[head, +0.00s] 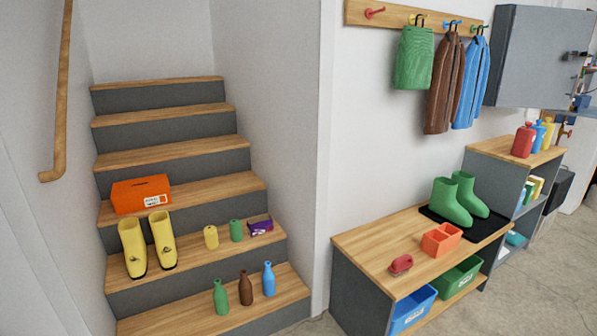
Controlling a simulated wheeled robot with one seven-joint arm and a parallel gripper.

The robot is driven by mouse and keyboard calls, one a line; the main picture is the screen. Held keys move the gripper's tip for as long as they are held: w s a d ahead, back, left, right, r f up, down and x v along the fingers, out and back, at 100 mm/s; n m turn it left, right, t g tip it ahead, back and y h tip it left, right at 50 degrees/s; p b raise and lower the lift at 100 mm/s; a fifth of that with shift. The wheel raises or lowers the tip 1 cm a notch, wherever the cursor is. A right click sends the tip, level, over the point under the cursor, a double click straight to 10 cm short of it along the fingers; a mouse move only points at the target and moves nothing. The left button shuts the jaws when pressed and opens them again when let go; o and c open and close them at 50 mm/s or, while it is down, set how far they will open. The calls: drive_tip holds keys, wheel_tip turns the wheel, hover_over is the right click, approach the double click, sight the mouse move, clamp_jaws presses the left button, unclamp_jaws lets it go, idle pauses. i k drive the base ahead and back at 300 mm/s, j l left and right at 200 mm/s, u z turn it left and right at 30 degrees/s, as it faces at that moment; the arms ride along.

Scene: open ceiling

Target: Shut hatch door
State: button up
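A grey wall-mounted cabinet (540,56) is at the upper right, beside the coat rack. Its large flat grey face is toward me. I cannot tell whether this face is a hatch door or how far any door stands open. A small dark fitting (576,54) shows near its right edge; it is too small to make out. No other clear hatch door shows. My gripper is not in this view.
A staircase (170,155) with boots, an orange box (141,194) and several bottles fills the left. A bench (375,245) with green boots (460,200) stands at the right, with a low shelf (490,150) behind. Bare floor (550,275) shows at the lower right.

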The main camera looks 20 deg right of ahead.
sight(537, 72)
drive_tip(key=i+l+z, duration=0.2)
drive_tip(key=i+z, duration=0.25)
drive_tip(key=i+l+z, duration=0.1)
drive_tip(key=i+z, duration=0.15)
drive_tip(key=z, duration=0.25)
drive_tip(key=i+z, duration=0.45)
drive_tip(key=i+j+z, duration=0.2)
drive_tip(key=z, duration=0.3)
drive_tip(key=i+l+z, duration=0.15)
drive_tip(key=i+z, duration=0.15)
drive_tip(key=i, duration=0.6)
drive_tip(key=i+z, duration=0.3)
drive_tip(key=i, duration=0.6)
